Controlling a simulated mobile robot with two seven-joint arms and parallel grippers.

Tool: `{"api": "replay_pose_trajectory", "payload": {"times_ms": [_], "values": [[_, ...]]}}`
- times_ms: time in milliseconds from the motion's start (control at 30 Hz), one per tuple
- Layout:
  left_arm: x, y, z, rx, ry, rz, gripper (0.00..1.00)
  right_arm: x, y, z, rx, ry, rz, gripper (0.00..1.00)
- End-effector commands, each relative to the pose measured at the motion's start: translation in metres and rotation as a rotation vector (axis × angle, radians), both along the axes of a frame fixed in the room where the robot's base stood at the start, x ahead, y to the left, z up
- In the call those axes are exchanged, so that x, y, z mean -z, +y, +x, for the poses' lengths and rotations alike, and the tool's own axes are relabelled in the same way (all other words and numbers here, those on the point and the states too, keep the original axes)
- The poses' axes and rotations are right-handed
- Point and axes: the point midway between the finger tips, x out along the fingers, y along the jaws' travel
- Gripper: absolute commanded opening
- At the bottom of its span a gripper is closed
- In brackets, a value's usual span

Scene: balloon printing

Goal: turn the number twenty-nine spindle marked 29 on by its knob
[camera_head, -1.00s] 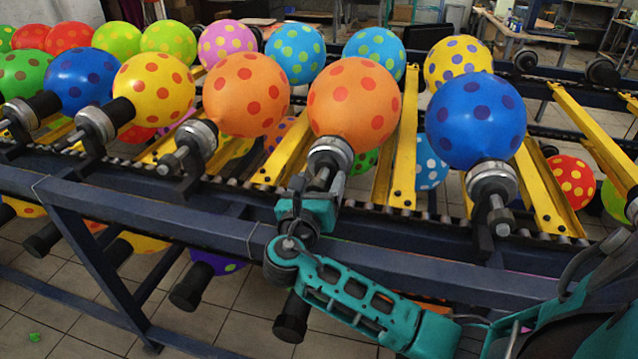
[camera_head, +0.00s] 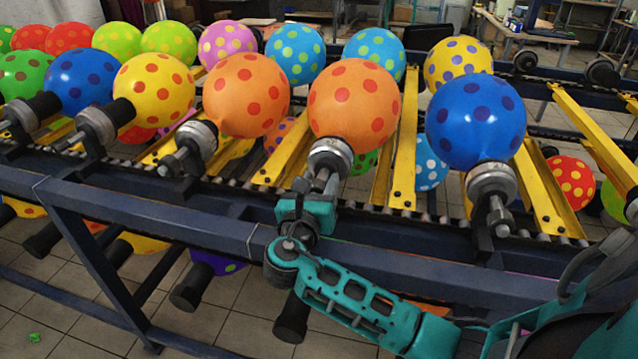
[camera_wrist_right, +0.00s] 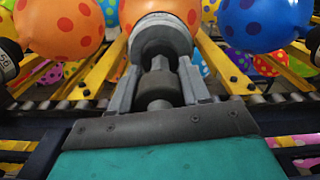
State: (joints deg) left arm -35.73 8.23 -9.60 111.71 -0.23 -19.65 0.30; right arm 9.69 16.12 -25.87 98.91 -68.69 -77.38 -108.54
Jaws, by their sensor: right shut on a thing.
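The spindle (camera_head: 331,154) under the right-hand orange balloon (camera_head: 353,104) has a silver metal collar and a knob at its near end. My right gripper (camera_head: 317,184) is at this knob, its fingers on either side. In the right wrist view the two grey fingers (camera_wrist_right: 157,82) are shut around the dark knob (camera_wrist_right: 157,92), below the collar (camera_wrist_right: 161,38). I cannot read a number 29 on this spindle in either view. My left gripper is not in view.
A spindle with a blue balloon (camera_head: 475,122) is to the right, and one with another orange balloon (camera_head: 246,95) is to the left. Yellow bars (camera_head: 405,140) lie between spindles. A dark blue rail (camera_head: 170,217) runs across in front, below the knobs.

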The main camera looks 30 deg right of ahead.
Motion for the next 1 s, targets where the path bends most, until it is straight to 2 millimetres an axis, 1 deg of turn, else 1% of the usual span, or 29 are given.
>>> {"api": "replay_pose_trajectory", "payload": {"times_ms": [167,467,767,1000], "values": [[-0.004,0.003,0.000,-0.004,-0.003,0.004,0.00,-0.002,0.000,0.000,0.001,-0.080,0.071,0.16],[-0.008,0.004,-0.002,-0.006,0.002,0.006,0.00,-0.001,0.000,-0.001,0.001,-0.287,0.245,0.16],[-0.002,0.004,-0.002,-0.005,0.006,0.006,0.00,0.001,-0.001,-0.001,0.002,-0.505,0.431,0.16],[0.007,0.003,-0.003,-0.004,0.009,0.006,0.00,0.001,-0.001,-0.001,0.002,-0.681,0.579,0.16]]}}
